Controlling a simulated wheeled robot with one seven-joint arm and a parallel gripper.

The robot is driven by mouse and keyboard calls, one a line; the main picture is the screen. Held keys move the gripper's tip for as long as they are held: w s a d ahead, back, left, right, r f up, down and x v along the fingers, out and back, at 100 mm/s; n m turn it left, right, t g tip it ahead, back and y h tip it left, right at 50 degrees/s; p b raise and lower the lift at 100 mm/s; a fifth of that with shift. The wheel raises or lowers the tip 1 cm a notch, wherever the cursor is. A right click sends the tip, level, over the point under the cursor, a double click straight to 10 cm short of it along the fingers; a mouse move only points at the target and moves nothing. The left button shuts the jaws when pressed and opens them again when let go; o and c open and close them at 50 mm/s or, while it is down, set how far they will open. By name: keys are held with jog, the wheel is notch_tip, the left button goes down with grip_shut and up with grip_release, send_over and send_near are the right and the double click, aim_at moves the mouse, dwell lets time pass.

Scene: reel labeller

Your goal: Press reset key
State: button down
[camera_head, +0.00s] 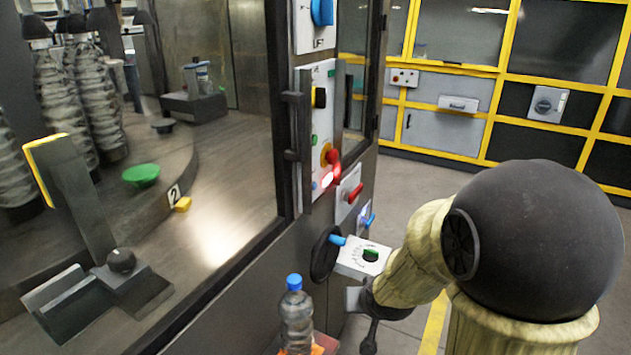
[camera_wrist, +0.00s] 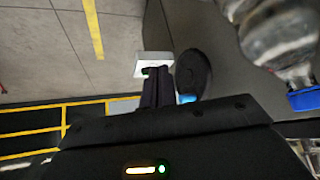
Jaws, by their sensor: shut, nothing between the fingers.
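A narrow control panel (camera_head: 322,130) on the machine's door post carries a black and yellow switch, a small green spot, a red knob on yellow, a lit red-white button and a small blue button (camera_head: 314,186). No label marking a reset key is readable. My gripper (camera_wrist: 156,72) is shut and empty in the wrist view. Its dark fingertips overlap a white box (camera_wrist: 140,58) there; contact cannot be told. In the head view this box (camera_head: 352,262) has a green knob and stands below the panel. My gripper's fingertips cannot be made out in the head view.
A black round disc (camera_head: 323,255) with a blue handle (camera_head: 337,240) is beside the white box. A clear bottle (camera_head: 297,318) with a blue cap stands to the lower left. Red (camera_head: 349,190) and blue (camera_head: 368,220) handles jut out above. Open floor lies to the right.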

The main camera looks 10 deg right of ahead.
jog(key=w+d+r+m+t+y+p, duration=0.2)
jog(key=w+r+m+t+y+p, duration=0.1)
jog(key=w+r+t, duration=0.9)
notch_tip(320, 180, up, 4)
jog(key=w+m+p, duration=0.1)
jog(key=w+p, duration=0.1)
jog(key=shift+w+d+f+p, duration=0.15)
jog(key=shift+w+p, duration=0.15)
jog(key=w+a+p, duration=0.1)
jog(key=w+a, duration=0.4)
jog(key=a, duration=0.2)
jog(key=shift+w+a, duration=0.1)
dwell(1.5)
jog(key=shift+w+a, duration=0.25)
jog(key=shift+a, duration=0.05)
